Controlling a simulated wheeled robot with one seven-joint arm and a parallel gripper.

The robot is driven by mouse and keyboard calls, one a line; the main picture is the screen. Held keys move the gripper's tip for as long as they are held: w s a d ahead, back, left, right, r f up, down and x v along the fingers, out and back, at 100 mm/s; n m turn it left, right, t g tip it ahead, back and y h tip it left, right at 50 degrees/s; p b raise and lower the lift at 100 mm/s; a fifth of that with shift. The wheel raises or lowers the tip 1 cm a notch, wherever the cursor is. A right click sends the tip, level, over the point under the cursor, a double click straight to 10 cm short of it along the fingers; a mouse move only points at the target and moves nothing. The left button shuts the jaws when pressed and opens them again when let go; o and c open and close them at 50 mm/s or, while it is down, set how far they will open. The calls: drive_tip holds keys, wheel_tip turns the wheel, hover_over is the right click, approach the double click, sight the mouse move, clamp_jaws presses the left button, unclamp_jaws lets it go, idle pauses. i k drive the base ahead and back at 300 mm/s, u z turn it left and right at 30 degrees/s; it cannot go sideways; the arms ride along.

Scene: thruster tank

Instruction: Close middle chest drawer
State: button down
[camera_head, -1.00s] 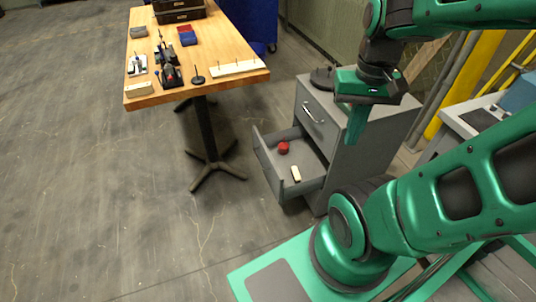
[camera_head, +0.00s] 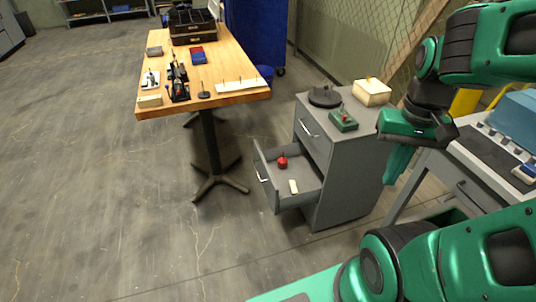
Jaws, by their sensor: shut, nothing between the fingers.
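The grey chest (camera_head: 352,172) stands right of centre. Its middle drawer (camera_head: 296,203) is pulled out toward the left, with a handle on its front (camera_head: 262,173). A red object (camera_head: 282,162) and a small pale block (camera_head: 293,186) lie inside the open drawer. The drawer above it (camera_head: 312,133) is shut. My gripper (camera_head: 398,165) is shut and empty, pointing down to the right of the chest, apart from the drawer. The chest's lower part is partly hidden by the open drawer.
On the chest top are a dark round object (camera_head: 324,97), a green box (camera_head: 344,121) and a cream box (camera_head: 372,92). A wooden table (camera_head: 225,62) with several items stands at left. A grey bench (camera_head: 455,170) is at right. The floor in front of the drawer is clear.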

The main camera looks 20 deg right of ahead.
sight(302, 169)
drive_tip(key=z, duration=0.1)
drive_tip(key=i, duration=1)
drive_tip(key=u, duration=0.05)
